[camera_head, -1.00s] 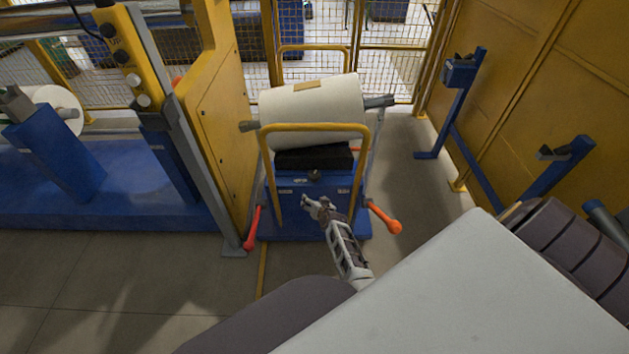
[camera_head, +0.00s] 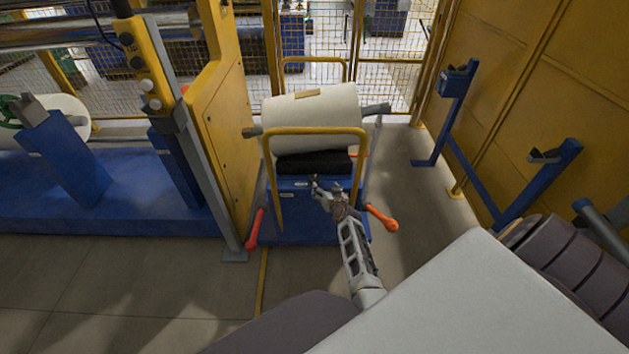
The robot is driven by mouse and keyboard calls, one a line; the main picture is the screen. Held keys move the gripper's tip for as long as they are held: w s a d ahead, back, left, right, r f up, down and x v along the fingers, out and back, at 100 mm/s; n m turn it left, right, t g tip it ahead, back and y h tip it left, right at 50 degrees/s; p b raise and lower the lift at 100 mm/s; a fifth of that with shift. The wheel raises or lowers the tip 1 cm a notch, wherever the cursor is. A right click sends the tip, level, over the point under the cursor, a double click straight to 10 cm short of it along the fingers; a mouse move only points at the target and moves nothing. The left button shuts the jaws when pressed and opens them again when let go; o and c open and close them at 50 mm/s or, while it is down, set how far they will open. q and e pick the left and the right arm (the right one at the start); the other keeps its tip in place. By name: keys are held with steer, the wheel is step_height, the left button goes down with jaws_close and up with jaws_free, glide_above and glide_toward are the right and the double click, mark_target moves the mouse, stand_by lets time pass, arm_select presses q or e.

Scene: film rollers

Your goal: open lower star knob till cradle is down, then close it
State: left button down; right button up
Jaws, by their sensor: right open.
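A blue lift cart (camera_head: 290,212) with a yellow handle frame (camera_head: 315,130) stands ahead. Its black cradle (camera_head: 300,164) sits under a large white film roll (camera_head: 312,115) on a grey shaft. A small star knob (camera_head: 316,181) shows on the upper front face of the cart, below the cradle. It is partly covered by my right gripper (camera_head: 326,191), so I cannot tell whether they touch. My right gripper is open, with its fingertips at the knob. My left gripper is not in view.
Orange-red levers stick out at the cart's left (camera_head: 254,230) and right (camera_head: 381,218). A yellow machine panel (camera_head: 225,140) with a button box (camera_head: 145,70) stands close on the left. Blue brackets (camera_head: 450,110) stand on the right. Grey floor is open in front on the left.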

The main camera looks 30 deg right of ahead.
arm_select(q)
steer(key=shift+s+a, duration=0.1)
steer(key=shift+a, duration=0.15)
arm_select(e)
steer(key=shift+a+r+n, duration=0.15)
steer(key=shift+r+n, duration=0.05)
steer(key=shift+n, duration=0.3)
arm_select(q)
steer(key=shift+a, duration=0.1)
arm_select(e)
steer(key=shift+a+f+n, duration=0.1)
steer(key=shift+n, duration=0.9)
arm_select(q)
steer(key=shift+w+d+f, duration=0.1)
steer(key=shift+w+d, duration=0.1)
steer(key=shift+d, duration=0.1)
arm_select(e)
steer(key=shift+w, duration=0.2)
